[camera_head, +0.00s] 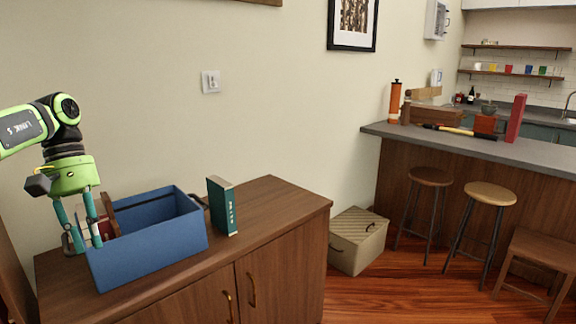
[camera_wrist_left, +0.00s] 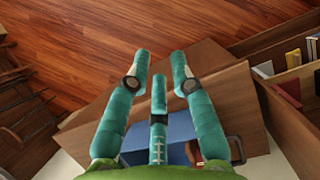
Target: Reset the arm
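My left gripper (camera_head: 86,246) hangs fingers-down at the left end of the wooden cabinet, by the near left corner of the blue bin (camera_head: 150,257). In the left wrist view its teal fingers (camera_wrist_left: 158,82) stand apart with nothing between them. The bin holds some brown and pale items, partly hidden by its wall and the fingers. I cannot tell whether a finger touches the bin. My right gripper is in neither view.
A dark green book (camera_head: 222,206) stands upright right of the bin on the cabinet (camera_head: 282,208). A lidded box (camera_head: 357,241) sits on the floor beside the cabinet. Stools (camera_head: 490,194) stand by the counter (camera_head: 470,143). In the wrist view, shelves with books (camera_wrist_left: 312,48) are at the right.

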